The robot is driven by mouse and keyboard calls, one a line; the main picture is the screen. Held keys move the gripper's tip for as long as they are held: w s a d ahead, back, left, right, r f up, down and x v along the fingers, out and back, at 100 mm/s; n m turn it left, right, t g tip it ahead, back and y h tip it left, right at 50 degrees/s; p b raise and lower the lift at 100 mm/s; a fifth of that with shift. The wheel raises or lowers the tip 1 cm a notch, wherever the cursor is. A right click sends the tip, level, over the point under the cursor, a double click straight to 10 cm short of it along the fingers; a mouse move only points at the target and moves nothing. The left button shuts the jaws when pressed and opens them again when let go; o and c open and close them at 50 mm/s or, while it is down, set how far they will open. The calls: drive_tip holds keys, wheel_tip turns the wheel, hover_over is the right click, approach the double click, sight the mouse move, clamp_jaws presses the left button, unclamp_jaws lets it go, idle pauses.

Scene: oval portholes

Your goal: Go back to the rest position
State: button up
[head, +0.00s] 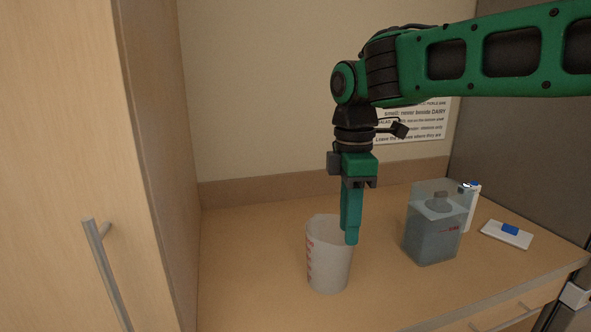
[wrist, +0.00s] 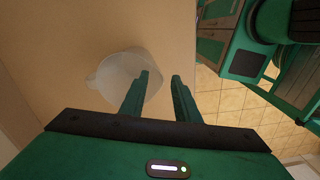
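My gripper (head: 351,240) points straight down over the counter, with its green fingers in front of the right part of a white beaker in the head view. In the wrist view my gripper (wrist: 161,76) has its two fingers apart, with nothing between them. The white beaker (head: 325,268) has red marks and stands upright on the counter. It also shows in the wrist view (wrist: 115,73), beside and partly behind the left finger. I cannot tell whether that finger touches it.
A clear, bluish container (head: 432,232) stands right of the beaker, with a white bottle (head: 472,205) behind it. A white pad with a blue block (head: 510,230) lies farther right. A tall wooden cabinet (head: 75,150) with a bar handle rises at left. The counter (head: 245,245) is bare left of the beaker.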

drive_tip(key=s+d+f+m, duration=0.25)
drive_tip(key=d+m, duration=0.35)
drive_tip(key=d, duration=0.4)
drive_tip(key=s+d+f+m, duration=0.2)
drive_tip(key=s+d+m, duration=0.25)
drive_tip(key=d, duration=0.45)
drive_tip(key=s+d+f+m, duration=0.4)
drive_tip(key=s+d+m, duration=0.1)
drive_tip(key=s+m, duration=0.2)
drive_tip(key=s+d+f+m, duration=0.5)
drive_tip(key=s+d+m, duration=0.1)
drive_tip(key=s+m, duration=0.1)
drive_tip(key=shift+s+d, duration=0.2)
drive_tip(key=shift+s, duration=0.4)
drive_tip(key=shift+w+f, duration=0.25)
drive_tip(key=shift+w, duration=0.35)
